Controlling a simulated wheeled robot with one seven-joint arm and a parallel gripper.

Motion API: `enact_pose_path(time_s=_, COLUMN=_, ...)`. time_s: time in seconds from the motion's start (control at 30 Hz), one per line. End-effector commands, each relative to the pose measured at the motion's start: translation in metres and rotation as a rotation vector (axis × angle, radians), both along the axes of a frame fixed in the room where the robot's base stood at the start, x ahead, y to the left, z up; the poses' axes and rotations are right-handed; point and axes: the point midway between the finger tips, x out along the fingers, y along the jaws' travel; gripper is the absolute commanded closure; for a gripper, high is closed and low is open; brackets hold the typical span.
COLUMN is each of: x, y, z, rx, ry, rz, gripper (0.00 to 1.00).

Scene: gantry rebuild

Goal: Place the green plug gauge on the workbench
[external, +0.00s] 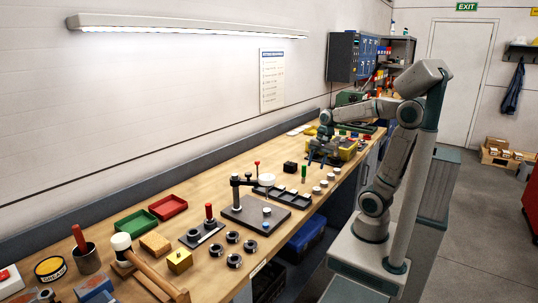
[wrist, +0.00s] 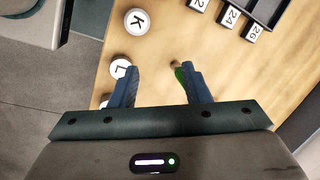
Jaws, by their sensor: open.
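The green plug gauge (external: 304,173) stands upright on the wooden workbench (external: 218,190) in the external view, left of the row of white pucks. In the wrist view a small part of the green plug gauge (wrist: 180,75) shows at the inner side of the right finger, with a tan tip; that finger hides the rest. My gripper (external: 317,160) is open over the bench, with its blue fingers pointing down. In the wrist view my gripper (wrist: 161,83) has nothing clamped between its fingers. I cannot tell whether the right finger touches the gauge.
White lettered pucks (wrist: 137,21) line the bench's front edge, one beside the left finger. A dark tray (external: 284,197) with white numbered blocks (wrist: 228,17) lies close by. Bare wood lies between the fingers.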

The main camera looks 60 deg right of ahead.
Motion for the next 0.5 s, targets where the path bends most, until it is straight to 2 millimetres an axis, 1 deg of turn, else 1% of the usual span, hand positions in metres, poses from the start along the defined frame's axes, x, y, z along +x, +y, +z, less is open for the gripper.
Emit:
enact_pose_path(time_s=0.03, x=-0.010, y=0.008, z=-0.008, rx=-0.051, ry=-0.028, rz=0.153, gripper=0.57)
enact_pose_path(time_s=0.1, x=-0.021, y=0.015, z=-0.019, rx=-0.122, ry=-0.065, rz=0.362, gripper=0.57)
enact_pose_path(time_s=0.23, x=-0.038, y=0.023, z=-0.035, rx=-0.237, ry=-0.118, rz=0.696, gripper=0.57)
enact_pose_path(time_s=0.3, x=-0.044, y=0.026, z=-0.042, rx=-0.282, ry=-0.135, rz=0.831, gripper=0.57)
enact_pose_path(time_s=0.4, x=-0.050, y=0.028, z=-0.047, rx=-0.324, ry=-0.151, rz=0.958, gripper=0.57)
enact_pose_path(time_s=0.5, x=-0.052, y=0.029, z=-0.050, rx=-0.344, ry=-0.157, rz=1.015, gripper=0.57)
